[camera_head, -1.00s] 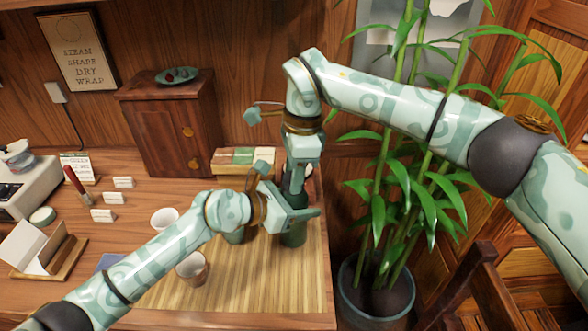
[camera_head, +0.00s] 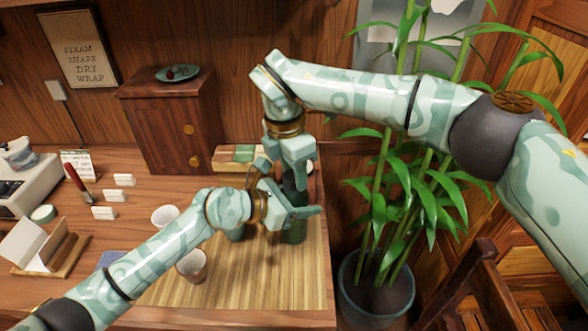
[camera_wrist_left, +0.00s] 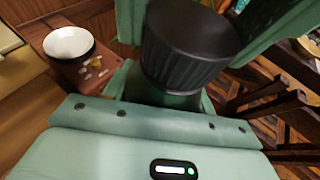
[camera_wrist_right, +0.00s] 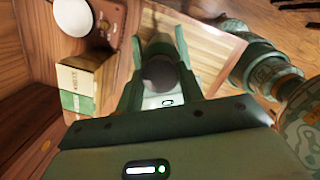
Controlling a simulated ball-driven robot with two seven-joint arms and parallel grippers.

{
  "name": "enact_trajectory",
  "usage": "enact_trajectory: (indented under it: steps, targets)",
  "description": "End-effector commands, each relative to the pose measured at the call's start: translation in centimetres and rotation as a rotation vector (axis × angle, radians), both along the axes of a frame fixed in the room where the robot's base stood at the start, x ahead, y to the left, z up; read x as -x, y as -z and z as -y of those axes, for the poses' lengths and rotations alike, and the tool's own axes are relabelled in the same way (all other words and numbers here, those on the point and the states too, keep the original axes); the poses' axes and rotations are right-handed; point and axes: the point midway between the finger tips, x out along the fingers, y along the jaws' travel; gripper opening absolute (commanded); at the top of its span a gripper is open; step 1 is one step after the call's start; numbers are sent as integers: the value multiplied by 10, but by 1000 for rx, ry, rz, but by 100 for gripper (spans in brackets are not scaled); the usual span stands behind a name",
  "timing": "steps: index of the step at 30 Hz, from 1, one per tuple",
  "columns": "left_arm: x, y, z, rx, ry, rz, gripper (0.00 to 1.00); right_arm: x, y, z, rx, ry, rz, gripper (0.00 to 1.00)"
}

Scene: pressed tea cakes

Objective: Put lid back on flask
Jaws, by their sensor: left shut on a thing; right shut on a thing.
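The dark green flask (camera_head: 294,232) stands upright on the bamboo mat (camera_head: 235,290). My left gripper (camera_head: 296,213) is shut around it from the left and hides part of it. In the left wrist view the black ribbed lid (camera_wrist_left: 185,50) is at the top of the green flask (camera_wrist_left: 172,98). I cannot tell whether it is fully seated. My right gripper (camera_head: 296,172) is above my left one, pointing down, and is shut on the lid. In the right wrist view the lid's dark round top (camera_wrist_right: 160,72) shows between the fingers.
Two pale cups (camera_head: 165,216) (camera_head: 192,265) stand left of the flask. A tea box (camera_head: 240,155) is behind, near the wooden cabinet (camera_head: 172,130). A potted bamboo (camera_head: 375,285) stands beyond the table's right edge. The mat's front is clear.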

Motion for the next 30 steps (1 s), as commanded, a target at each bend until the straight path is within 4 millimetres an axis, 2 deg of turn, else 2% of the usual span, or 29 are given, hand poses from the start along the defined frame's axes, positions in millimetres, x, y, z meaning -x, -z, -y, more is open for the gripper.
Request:
enact_trajectory:
  steps: [3,9,13,18,26,27,29,30]
  targets:
    - [1,1,0,-1,1,0,0,-2,0,0,0,454,4,17]
    - [1,1,0,-1,2,0,0,-2,0,1,1,1200,3,17]
    - [1,1,0,-2,2,-1,0,-2,0,2,2,1534,3,17]
    - [1,1,1,-1,2,-2,0,-2,0,2,2,1721,4,17]
    - [1,1,1,-1,2,-3,0,-3,0,2,2,1734,6,17]
    - [1,1,1,-1,2,-3,0,-3,0,2,2,1734,6,40]
    - [1,1,1,-1,2,-3,0,-3,0,2,2,1733,6,57]
    - [1,1,1,-1,2,-3,0,-2,1,2,2,1733,6,59]
